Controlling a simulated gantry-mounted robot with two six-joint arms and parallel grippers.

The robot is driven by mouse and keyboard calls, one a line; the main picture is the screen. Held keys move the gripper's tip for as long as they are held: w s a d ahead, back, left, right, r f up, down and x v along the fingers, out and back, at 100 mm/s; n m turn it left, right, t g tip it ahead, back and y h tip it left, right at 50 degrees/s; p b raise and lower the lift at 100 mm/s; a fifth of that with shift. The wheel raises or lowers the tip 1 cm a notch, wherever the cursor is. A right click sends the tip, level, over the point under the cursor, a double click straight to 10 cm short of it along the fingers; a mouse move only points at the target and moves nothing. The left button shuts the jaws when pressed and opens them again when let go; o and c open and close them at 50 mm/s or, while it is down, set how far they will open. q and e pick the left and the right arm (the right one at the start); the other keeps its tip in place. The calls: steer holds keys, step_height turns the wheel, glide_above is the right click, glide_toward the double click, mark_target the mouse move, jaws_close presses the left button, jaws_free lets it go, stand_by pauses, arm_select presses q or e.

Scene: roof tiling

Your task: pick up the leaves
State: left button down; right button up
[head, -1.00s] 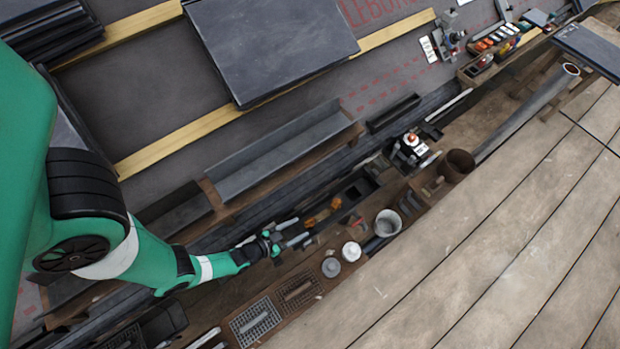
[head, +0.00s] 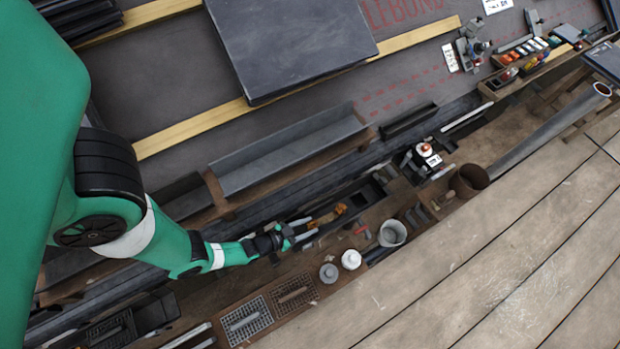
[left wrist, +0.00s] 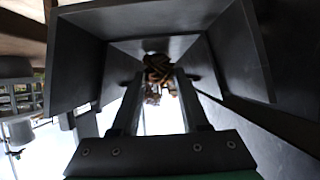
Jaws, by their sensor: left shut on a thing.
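The leaves (head: 328,216) show as a small orange-brown clump at the tip of my left gripper (head: 305,228), over the dark trough between the roof and the planks. In the left wrist view the leaves (left wrist: 157,68) sit between the far ends of the two fingers (left wrist: 155,88). The left gripper is shut on them. Grey metal walls (left wrist: 75,60) surround the fingers in that view. Part of the clump is hidden, and single leaves cannot be told apart. My right gripper is not in view.
A grey bucket (head: 392,233), a white jar (head: 351,259) and a brown pot (head: 469,180) stand right of the gripper. A metal gutter piece (head: 290,150) lies above it. Grates (head: 252,320) lie below. The wooden planks (head: 470,270) are clear.

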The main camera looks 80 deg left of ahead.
mark_target(308, 226)
arm_select(q)
step_height(308, 226, up, 10)
steer(key=p, duration=0.8)
steer(key=shift+w+r, duration=0.1)
steer(key=shift+w, duration=0.05)
